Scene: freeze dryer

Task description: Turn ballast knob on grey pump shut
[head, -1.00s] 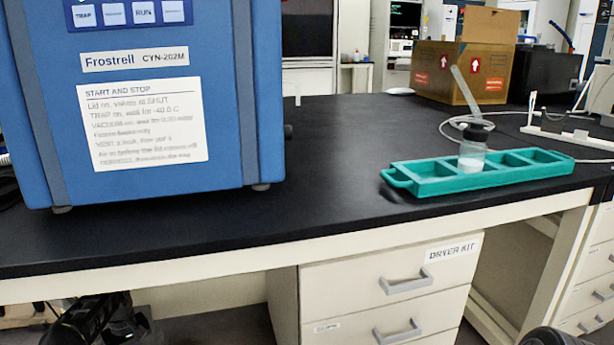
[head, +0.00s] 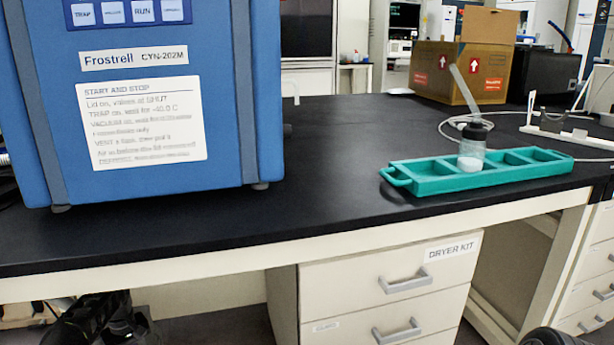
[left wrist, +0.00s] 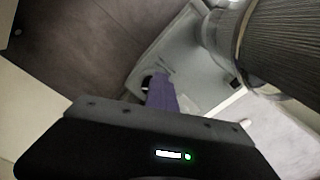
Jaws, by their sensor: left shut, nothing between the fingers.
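In the left wrist view a pale grey housing (left wrist: 185,62), apparently the grey pump, lies beyond my left gripper (left wrist: 160,80). The purple fingers are shut with nothing between them, and their tips overlap the housing in the picture. A small dark round part (left wrist: 147,82) shows at the left of the fingertips. It may be the ballast knob, but it is mostly hidden, and I cannot tell contact. The pump does not show in the head view, where my dark left arm reaches below the bench at the lower left. My right gripper is not in view.
A large ribbed grey cylinder (left wrist: 280,45) stands close at the right of the fingers.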

